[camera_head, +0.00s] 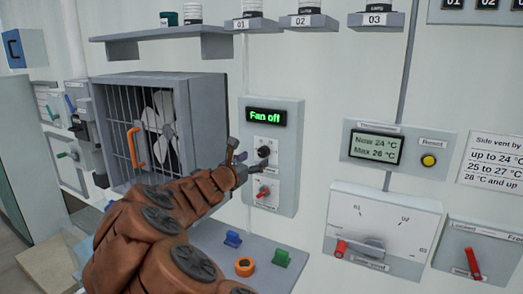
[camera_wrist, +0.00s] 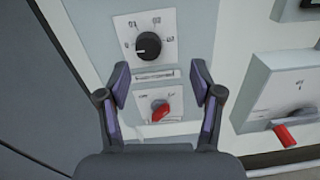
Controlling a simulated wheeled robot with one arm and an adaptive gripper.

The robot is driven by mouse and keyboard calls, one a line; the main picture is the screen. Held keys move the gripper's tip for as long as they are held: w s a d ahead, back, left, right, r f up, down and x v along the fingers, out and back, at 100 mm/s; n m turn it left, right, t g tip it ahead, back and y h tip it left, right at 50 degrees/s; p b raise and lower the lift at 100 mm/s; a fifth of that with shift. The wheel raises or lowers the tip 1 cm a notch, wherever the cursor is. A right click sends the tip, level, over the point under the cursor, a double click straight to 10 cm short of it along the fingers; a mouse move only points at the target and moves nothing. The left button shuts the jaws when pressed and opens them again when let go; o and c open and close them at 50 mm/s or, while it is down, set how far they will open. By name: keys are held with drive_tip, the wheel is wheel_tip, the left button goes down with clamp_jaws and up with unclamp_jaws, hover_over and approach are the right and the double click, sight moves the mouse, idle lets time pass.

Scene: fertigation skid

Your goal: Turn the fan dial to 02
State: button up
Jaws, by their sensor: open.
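The fan dial is a round black knob (camera_wrist: 148,45) on a white plate with small number marks around it. In the head view the black knob (camera_head: 264,152) sits below a green display (camera_head: 266,116) reading "Fan off".
A red switch (camera_wrist: 160,112) sits below the dial, between my fingers in the wrist view. The caged fan (camera_head: 158,130) stands left of the panel. A vent dial box (camera_head: 382,230) with a red lever is at right. A shelf below holds coloured parts.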

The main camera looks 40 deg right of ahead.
sight(262, 152)
drive_tip(key=shift+n+t, duration=0.3)
drive_tip(key=shift+n, duration=0.4)
drive_tip(key=shift+w+a+p+x, duration=0.1)
drive_tip(key=shift+w+p+x, duration=0.2)
drive_tip(key=shift+x, duration=1.05)
drive_tip(key=shift+w+a+p+x, duration=0.15)
drive_tip(key=shift+p+x, duration=0.3)
drive_tip(key=shift+x, duration=0.95)
drive_tip(key=shift+w+p+x, duration=0.3)
drive_tip(key=shift+p+x, duration=0.05)
drive_tip(key=shift+x, duration=1)
drive_tip(key=shift+f, duration=0.2)
drive_tip(key=shift+d, duration=0.1)
drive_tip(key=c, duration=1.2)
